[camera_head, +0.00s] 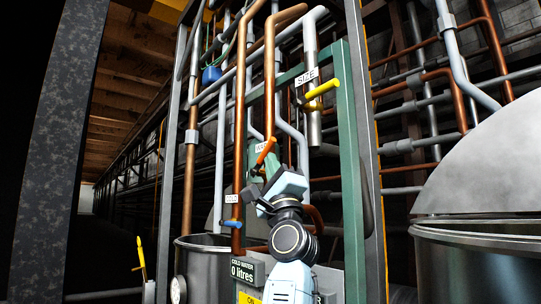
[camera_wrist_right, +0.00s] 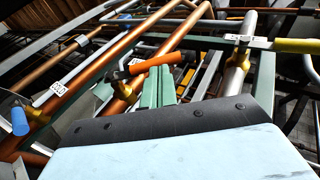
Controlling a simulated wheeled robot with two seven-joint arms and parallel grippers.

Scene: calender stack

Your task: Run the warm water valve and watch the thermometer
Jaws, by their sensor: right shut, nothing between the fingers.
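The orange valve handle (camera_head: 265,150) sits on a copper pipe, with a small white label partly hidden beside it. It also shows in the wrist view (camera_wrist_right: 155,63). I take it for the warm valve, but its label is not fully readable. My right gripper (camera_head: 251,192) is just below the orange handle. In the wrist view its two green fingers (camera_wrist_right: 160,87) are together and empty, with the handle beyond their tips; contact cannot be told. A round dial (camera_head: 178,290) is on the metal tank; whether it is the thermometer cannot be told. My left gripper is out of view.
A blue handle (camera_head: 232,224) has a COLD label above it. A yellow handle (camera_head: 322,89) is at a SIZE label. Pipes and a green frame (camera_head: 351,180) crowd around my right arm. A large tank (camera_head: 480,260) stands right.

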